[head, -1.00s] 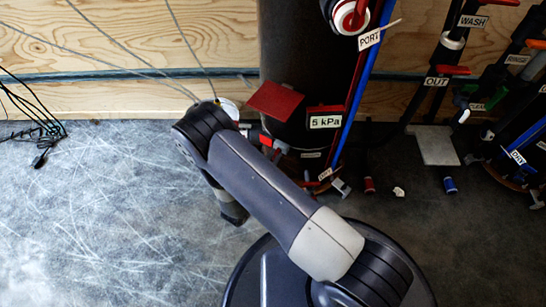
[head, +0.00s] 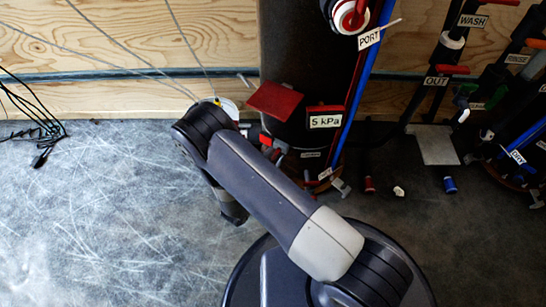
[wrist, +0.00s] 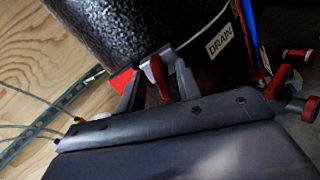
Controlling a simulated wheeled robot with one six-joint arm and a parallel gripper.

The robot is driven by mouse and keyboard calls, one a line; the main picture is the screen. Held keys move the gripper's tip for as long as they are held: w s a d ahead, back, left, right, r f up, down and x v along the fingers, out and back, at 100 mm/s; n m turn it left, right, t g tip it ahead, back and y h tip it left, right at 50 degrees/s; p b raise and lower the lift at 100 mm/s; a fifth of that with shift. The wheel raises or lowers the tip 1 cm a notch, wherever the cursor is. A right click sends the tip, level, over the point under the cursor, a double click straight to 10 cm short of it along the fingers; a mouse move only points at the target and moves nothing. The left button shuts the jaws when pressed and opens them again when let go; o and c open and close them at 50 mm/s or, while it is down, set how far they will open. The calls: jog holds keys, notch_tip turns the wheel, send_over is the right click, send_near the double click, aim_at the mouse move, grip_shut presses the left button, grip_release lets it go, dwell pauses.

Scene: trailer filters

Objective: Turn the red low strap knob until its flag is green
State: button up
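In the wrist view a red knob (wrist: 159,77) stands low on the black tank's side, between the two fingers of my gripper (wrist: 158,88). The fingers are apart, one on each side of it, and I cannot tell whether either touches it. A red flag patch (wrist: 121,80) shows just left of the left finger. In the head view a square red plate (head: 274,100) is on the black tank (head: 290,55), and small red parts (head: 266,139) show low on it beside my arm.
A DRAIN label (wrist: 220,41) and another red knob (wrist: 276,82) are to the right in the wrist view.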

jog(key=p+v, duration=0.3)
jog(key=v, duration=0.7)
jog(key=shift+s+a, duration=0.2)
jog(key=shift+s, duration=0.15)
jog(key=b+x, duration=0.3)
jog(key=x, duration=0.8)
dwell(0.4)
